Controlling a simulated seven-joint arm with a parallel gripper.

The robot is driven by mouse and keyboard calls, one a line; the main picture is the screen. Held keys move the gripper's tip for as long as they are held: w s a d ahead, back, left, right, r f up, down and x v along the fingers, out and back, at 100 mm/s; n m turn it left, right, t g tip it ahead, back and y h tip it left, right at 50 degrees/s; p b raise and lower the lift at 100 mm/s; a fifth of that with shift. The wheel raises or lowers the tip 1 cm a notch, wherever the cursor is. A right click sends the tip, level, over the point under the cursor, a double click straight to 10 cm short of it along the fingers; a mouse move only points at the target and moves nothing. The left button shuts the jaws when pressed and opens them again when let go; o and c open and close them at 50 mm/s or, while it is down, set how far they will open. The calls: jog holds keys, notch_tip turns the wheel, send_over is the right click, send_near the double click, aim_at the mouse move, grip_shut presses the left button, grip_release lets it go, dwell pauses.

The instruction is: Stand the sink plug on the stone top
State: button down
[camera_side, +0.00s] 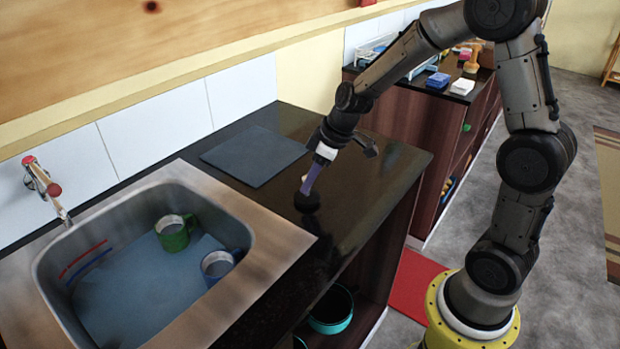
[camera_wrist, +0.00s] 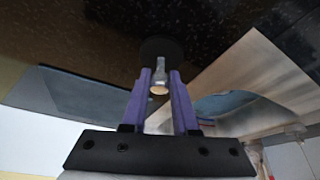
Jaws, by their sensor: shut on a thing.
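The sink plug (camera_side: 306,203) is a black disc with a short pale metal stem. In the wrist view the disc of the plug (camera_wrist: 163,48) lies beyond my fingertips, with the stem between them. My gripper (camera_side: 306,188) has purple fingers, shut on the stem from above; it also shows in the wrist view (camera_wrist: 160,76). The plug is upright, disc down, at the dark glossy stone top (camera_side: 345,215). I cannot tell whether the disc touches the stone or hangs just above it.
A steel sink (camera_side: 282,228) with a green mug (camera_side: 173,236) and a blue mug (camera_side: 217,265) inside lies to the left. A flat grey board (camera_side: 254,156) lies behind the plug. The stone around the plug is clear. A tap (camera_side: 48,188) stands behind the sink.

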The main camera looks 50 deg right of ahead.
jog(key=shift+f, duration=0.15)
jog(key=c, duration=0.7)
grip_release()
jog(key=v, duration=1.1)
jog(key=s+a+m, duration=0.1)
jog(key=s, duration=0.5)
jog(key=s+a+r+m+t+h, duration=0.1)
jog(key=s+a+m, duration=0.1)
jog(key=s, duration=0.5)
jog(key=s+a+r+m, duration=0.1)
jog(key=s, duration=0.6)
jog(key=shift+s+a+r+t+h, duration=0.15)
jog(key=shift+a+r+t+h, duration=0.1)
jog(key=shift+a+t+h, duration=0.1)
